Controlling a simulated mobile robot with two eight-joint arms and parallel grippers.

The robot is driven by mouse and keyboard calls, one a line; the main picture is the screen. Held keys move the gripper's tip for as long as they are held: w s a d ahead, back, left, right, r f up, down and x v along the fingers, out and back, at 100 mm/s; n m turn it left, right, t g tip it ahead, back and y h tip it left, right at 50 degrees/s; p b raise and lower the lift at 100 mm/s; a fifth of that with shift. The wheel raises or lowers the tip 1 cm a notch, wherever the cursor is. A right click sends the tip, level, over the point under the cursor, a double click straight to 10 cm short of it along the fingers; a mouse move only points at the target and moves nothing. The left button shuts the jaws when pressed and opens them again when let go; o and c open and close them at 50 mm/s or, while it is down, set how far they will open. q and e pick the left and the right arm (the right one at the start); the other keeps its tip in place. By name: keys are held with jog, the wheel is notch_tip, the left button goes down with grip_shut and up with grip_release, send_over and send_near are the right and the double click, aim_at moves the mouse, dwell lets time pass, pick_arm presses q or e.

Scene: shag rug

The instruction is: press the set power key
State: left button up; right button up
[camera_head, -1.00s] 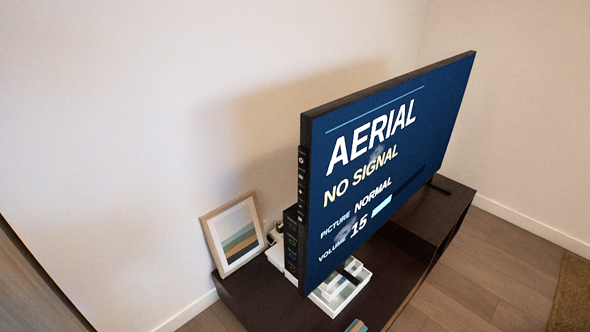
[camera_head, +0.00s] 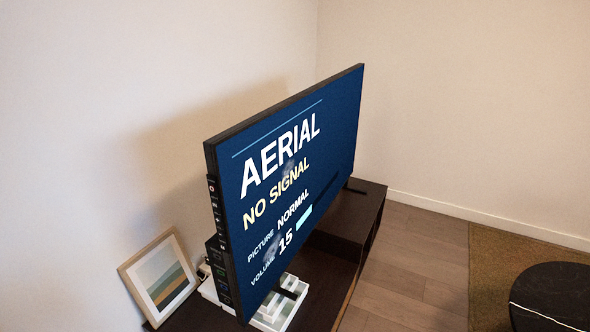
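The television set (camera_head: 290,180) stands on a dark low cabinet, its screen lit blue with "AERIAL", "NO SIGNAL", "PICTURE NORMAL" and "VOLUME 15". A narrow key strip (camera_head: 217,214) runs down its left side edge, with several small marked keys. The topmost key (camera_head: 211,188) carries a reddish mark and looks like the power key; it is too small to read surely. A second panel with coloured sockets (camera_head: 222,275) sits lower on the same side. Neither of my grippers shows in the head view.
The dark cabinet (camera_head: 368,203) runs along the wall. A framed picture (camera_head: 160,275) leans at its left end, near a white tray (camera_head: 282,310) under the set. Wooden floor between is clear.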

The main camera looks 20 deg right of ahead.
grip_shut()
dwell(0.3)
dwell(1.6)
